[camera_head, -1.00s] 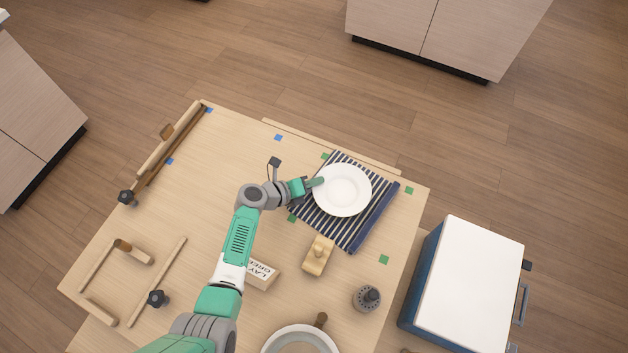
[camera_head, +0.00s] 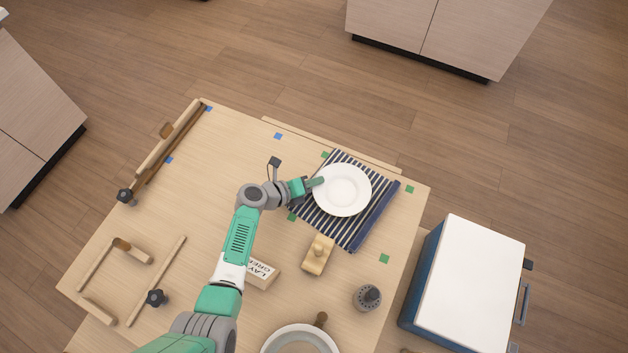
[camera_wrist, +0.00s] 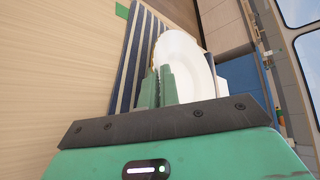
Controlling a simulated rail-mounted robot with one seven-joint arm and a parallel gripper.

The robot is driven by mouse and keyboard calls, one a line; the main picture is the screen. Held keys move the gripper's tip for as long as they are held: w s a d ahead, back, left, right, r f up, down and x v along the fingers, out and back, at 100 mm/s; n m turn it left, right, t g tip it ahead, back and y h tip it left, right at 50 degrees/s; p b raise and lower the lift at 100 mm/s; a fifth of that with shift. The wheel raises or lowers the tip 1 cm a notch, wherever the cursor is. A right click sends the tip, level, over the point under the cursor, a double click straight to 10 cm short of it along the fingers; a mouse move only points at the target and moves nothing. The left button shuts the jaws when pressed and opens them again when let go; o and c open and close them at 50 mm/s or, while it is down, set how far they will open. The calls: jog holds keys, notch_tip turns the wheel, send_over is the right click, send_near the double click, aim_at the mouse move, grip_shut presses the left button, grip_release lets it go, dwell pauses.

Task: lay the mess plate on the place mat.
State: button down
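The white mess plate (camera_head: 342,189) is face up over the striped navy and white place mat (camera_head: 350,236). It covers the middle of the mat, and I cannot tell whether its base rests fully on the cloth. My gripper (camera_head: 317,184) is at the plate's left rim. In the wrist view my gripper's two green fingers (camera_wrist: 158,88) are close together at the rim of the plate (camera_wrist: 186,60), which seems pinched between them. The mat's stripes (camera_wrist: 128,65) show to the left of the fingers there.
A wooden block (camera_head: 319,255), a lettered block (camera_head: 262,273), a dark grey shaker (camera_head: 367,298) and a round pan (camera_head: 300,340) stand nearer on the table. A white-topped blue cabinet (camera_head: 470,280) is at right. Wooden rails (camera_head: 165,145) line the left.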

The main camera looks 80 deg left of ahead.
jog(key=shift+f, duration=0.25)
dwell(0.3)
jog(key=c, duration=1.6)
grip_release()
jog(key=shift+o, duration=0.2)
notch_tip(320, 180, up, 3)
jog(key=p, duration=0.3)
jog(key=shift+r, duration=0.15)
jog(key=shift+f+b, duration=1.4)
jog(key=shift+f, duration=0.25)
